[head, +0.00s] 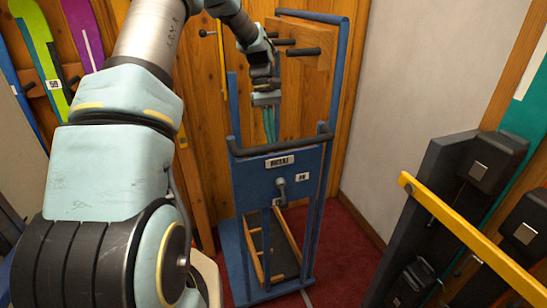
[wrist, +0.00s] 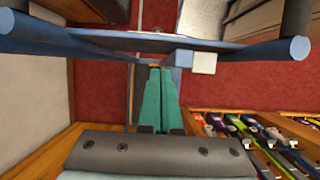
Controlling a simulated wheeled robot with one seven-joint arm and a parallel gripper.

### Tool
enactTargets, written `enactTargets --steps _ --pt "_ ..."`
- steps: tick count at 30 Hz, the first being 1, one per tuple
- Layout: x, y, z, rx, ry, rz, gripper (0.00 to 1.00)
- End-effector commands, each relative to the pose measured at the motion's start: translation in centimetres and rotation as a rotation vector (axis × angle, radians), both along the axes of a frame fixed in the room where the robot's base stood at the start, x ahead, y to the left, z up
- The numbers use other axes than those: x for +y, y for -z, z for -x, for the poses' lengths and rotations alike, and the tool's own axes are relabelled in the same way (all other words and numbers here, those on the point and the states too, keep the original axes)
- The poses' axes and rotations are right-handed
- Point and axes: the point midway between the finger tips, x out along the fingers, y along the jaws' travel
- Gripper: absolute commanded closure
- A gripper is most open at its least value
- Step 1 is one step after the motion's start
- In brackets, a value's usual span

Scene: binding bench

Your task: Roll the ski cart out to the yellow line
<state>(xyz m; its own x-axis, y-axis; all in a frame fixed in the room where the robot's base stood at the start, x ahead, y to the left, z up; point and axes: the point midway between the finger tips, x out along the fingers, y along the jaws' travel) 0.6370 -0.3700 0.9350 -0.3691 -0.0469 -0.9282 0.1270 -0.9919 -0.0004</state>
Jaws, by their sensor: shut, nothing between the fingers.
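The ski cart (head: 258,185) is a blue upright frame with a front panel, a black handle bar (head: 290,144) and a low base on the floor. Its blue frame also shows across the top of the wrist view (wrist: 85,47). My gripper (head: 269,138) points down inside the frame, just behind the handle bar. Its teal fingers also show in the wrist view (wrist: 160,72), closed together with nothing between them. Their tips are close to the blue frame; I cannot tell whether they touch it. No yellow line on the floor is visible.
A wooden wall stands behind the cart, and a pale wall (head: 400,85) is close on its right. Skis (head: 45,60) hang at the left. A dark rack with a yellow bar (head: 470,240) stands at the front right. Some red carpet (head: 335,235) is clear.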

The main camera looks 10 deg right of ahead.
Motion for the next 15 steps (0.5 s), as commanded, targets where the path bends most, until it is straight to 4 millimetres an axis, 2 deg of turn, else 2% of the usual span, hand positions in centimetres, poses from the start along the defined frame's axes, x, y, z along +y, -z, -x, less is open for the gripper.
enactTargets --steps 9,15 --pt "-0.3 5.4 2.2 0.003 -0.001 0.000 1.00" --pt "-0.4 7.1 2.9 0.001 0.000 0.000 1.00"
